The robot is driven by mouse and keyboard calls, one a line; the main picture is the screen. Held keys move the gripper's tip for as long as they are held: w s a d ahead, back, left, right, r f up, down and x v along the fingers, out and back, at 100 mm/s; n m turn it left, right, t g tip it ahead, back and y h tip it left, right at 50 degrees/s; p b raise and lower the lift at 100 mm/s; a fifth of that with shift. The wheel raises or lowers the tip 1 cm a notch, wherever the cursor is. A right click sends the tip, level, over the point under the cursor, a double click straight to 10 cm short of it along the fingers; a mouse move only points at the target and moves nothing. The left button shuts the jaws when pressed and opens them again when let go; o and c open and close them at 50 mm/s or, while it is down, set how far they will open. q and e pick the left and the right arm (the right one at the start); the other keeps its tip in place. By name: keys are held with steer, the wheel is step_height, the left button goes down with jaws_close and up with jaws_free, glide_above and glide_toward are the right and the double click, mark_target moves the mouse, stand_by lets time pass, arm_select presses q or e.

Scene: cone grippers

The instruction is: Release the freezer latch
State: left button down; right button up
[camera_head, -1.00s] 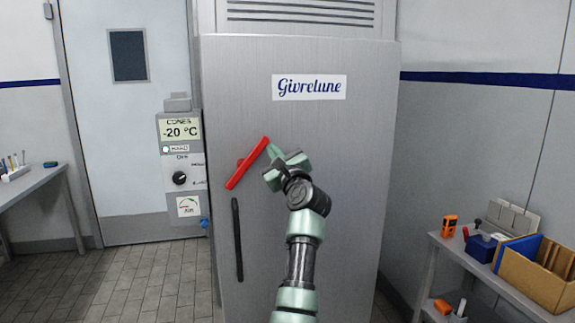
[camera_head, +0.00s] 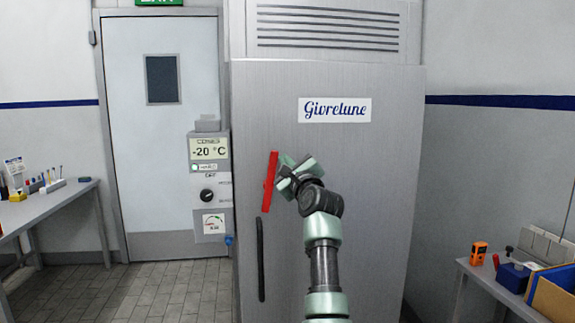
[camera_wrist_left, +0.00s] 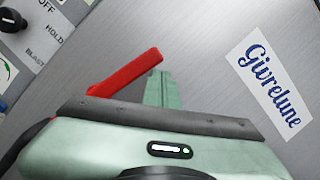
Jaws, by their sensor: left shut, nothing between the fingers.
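The red freezer latch (camera_head: 269,184) is a long lever on the left side of the freezer door (camera_head: 350,220). It stands nearly upright, its top leaning slightly right. My left gripper (camera_head: 284,162) is shut and empty, its tips beside the upper right edge of the latch. They look touching or very close; I cannot tell which. In the left wrist view the latch (camera_wrist_left: 128,72) runs diagonally behind the pale green fingers (camera_wrist_left: 157,88), and its lower end is partly hidden by the gripper body. My right gripper is out of view.
A dark vertical handle (camera_head: 260,259) is on the door below the latch. A control panel (camera_head: 209,188) reading -20 °C stands left of the freezer. A bench is at far left (camera_head: 38,212); a side table with an orange device (camera_head: 479,253) and boxes is at lower right.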

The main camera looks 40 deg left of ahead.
arm_select(q)
steer(key=shift+s+a+r, duration=0.1)
steer(key=shift+s+r, duration=0.05)
steer(key=shift+r, duration=0.05)
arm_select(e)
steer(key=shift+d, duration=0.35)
